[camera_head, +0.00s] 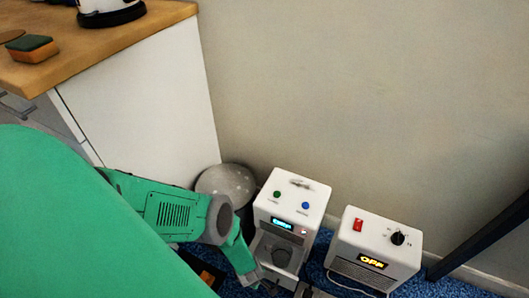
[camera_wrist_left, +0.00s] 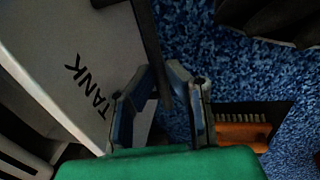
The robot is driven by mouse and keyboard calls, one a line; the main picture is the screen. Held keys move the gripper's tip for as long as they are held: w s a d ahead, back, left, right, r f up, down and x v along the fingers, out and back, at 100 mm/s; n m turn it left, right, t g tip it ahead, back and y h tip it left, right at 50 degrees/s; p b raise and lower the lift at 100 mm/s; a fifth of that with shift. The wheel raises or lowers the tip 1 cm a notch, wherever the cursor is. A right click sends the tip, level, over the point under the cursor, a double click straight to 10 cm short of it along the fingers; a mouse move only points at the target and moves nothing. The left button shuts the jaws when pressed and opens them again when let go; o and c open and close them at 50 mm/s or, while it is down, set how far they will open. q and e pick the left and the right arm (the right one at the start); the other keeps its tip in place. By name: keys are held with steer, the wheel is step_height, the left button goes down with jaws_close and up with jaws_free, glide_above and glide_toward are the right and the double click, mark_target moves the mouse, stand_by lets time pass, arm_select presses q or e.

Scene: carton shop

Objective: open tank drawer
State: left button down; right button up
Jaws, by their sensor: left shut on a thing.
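A grey-white drawer front marked TANK (camera_wrist_left: 65,70) fills the left of the left wrist view. A dark bar-shaped handle (camera_wrist_left: 146,30) runs along its right side. My left gripper (camera_wrist_left: 161,72) is shut on this handle, with one finger on each side of it. In the head view my left gripper (camera_head: 266,282) is low at the front of a white machine (camera_head: 290,190), partly cut off by the bottom edge. The drawer is mostly hidden there, so I cannot tell how far it stands out. My right gripper is not in view.
A white OFF-display box (camera_head: 372,245) stands right of the machine. A round speckled grey object (camera_head: 226,181) is behind my arm. A brush (camera_wrist_left: 243,125) lies on the blue carpet (camera_wrist_left: 230,70). A wooden counter (camera_head: 80,45) holds a sponge (camera_head: 31,49). A wall closes the back.

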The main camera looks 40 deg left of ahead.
arm_select(q)
steer(key=shift+s+d, duration=0.25)
steer(key=shift+s, duration=0.8)
steer(key=c, duration=1.6)
jaws_free()
step_height(320, 180, up, 12)
steer(key=s, duration=0.2)
steer(key=shift+d+f, duration=0.15)
steer(key=shift+d, duration=0.1)
steer(key=shift+s, duration=0.1)
